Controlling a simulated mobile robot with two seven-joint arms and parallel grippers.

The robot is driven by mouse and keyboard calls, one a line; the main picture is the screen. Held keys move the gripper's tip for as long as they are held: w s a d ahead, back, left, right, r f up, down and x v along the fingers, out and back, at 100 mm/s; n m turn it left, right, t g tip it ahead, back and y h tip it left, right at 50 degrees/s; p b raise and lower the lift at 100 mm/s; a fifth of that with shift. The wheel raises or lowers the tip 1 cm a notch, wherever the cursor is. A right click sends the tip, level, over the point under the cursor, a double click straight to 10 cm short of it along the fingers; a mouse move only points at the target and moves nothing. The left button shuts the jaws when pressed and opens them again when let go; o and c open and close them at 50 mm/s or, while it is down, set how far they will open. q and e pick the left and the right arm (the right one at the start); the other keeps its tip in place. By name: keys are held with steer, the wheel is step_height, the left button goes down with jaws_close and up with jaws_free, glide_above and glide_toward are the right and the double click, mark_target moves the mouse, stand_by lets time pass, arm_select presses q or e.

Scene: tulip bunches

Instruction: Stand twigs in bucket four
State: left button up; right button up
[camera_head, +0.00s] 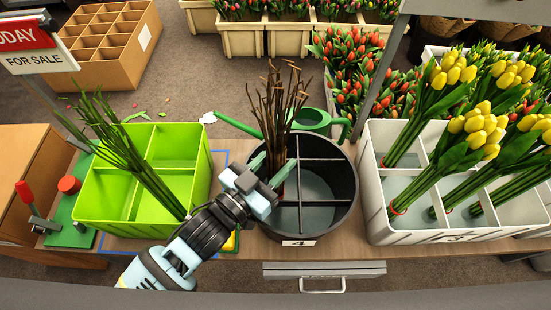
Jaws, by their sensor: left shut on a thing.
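The brown twigs (277,108) form a loose upright bundle with a reddish band low down. My left gripper (271,167) is shut on the twigs near their lower end, at the left side of the black round bucket four (337,225). The bucket has a white label with a 4 and inner dividers. The twigs stand over its left compartments. The gripper hides their foot, so I cannot tell whether they touch the bottom. My right gripper is out of view.
A lime green divided bucket (90,205) with green stems stands left. A white divided crate (382,222) with yellow tulip bunches stands right. A green watering can (313,117) is behind bucket four. A drawer handle (322,289) shows at the table front.

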mark_target(270, 172)
arm_select(q)
steer(key=shift+f, duration=0.55)
steer(key=o, duration=1.9)
steer(key=shift+o, duration=0.2)
steer(key=v, duration=0.8)
